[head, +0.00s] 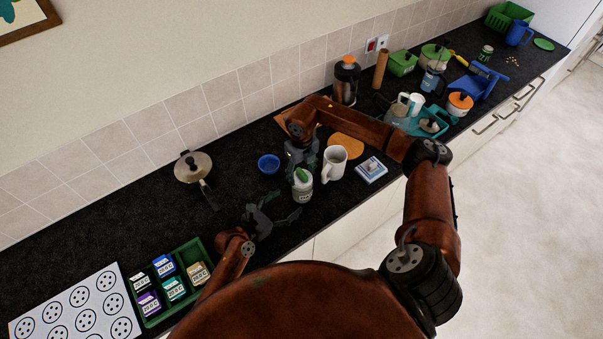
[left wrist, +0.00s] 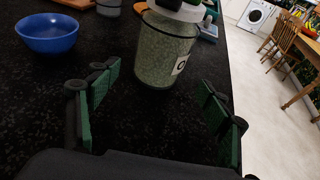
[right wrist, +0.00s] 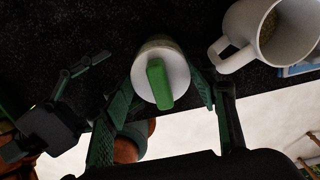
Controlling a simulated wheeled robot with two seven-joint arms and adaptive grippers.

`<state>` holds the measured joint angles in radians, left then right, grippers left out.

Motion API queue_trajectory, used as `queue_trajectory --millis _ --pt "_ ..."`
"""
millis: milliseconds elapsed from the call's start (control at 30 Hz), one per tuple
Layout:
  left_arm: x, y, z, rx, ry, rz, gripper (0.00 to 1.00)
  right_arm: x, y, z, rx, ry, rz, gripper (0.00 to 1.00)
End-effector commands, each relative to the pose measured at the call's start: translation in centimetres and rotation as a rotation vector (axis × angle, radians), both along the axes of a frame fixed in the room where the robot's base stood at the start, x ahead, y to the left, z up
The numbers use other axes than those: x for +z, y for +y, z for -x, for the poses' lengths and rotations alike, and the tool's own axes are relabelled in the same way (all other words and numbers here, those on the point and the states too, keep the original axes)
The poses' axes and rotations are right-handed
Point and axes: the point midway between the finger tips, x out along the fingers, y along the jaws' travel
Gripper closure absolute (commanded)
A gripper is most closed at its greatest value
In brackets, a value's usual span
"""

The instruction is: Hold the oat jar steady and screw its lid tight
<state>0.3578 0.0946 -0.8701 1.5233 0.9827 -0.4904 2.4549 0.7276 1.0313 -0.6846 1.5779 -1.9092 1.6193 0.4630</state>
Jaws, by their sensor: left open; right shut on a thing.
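The oat jar (head: 303,192) stands upright on the dark counter. It is clear, filled with pale oats, and carries a label partly in view in the left wrist view (left wrist: 165,55). Its white lid (right wrist: 164,78) has a green grip bar on top. My right gripper (head: 302,168) comes from above and is shut on the lid, a finger on each side of it. My left gripper (head: 285,208) is open and low over the counter, its fingers pointing at the jar. The jar stands just ahead of these fingertips, and they do not touch it.
A white mug (head: 334,164) stands close to the right of the jar, and a blue bowl (head: 268,164) behind it to the left. A pan (head: 193,167) and a green crate (head: 152,316) of small boxes lie further left. The counter's front edge is near.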

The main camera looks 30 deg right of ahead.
Motion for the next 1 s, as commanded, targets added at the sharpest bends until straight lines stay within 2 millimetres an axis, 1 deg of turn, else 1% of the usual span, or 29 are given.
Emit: queue_trajectory --millis 33,200,400,500,700,1000 --pt "-0.1 -0.8 -0.2 -0.001 -0.001 0.0 0.28 -0.1 0.0 0.0 -0.001 0.0 0.001 0.71" --pt "-0.8 -3.0 -0.9 -0.002 -0.002 -0.001 0.28 -0.1 0.0 0.0 -0.001 0.0 0.001 0.71" --pt "-1.6 -5.4 -1.7 0.002 0.001 0.001 0.28 -0.1 0.0 0.0 -0.001 0.0 0.001 0.71" --pt "-1.9 -6.3 -2.0 0.001 0.001 0.0 0.28 -0.1 0.0 0.0 -0.001 0.0 0.001 0.71" --pt "-2.3 -7.3 -2.3 0.001 0.0 0.0 0.28 -0.1 -0.1 0.0 -0.001 0.0 0.001 0.71" --pt "-2.4 -7.4 -2.3 0.001 -0.001 0.0 0.28 -0.1 -0.1 0.0 -0.001 0.0 0.001 0.71"
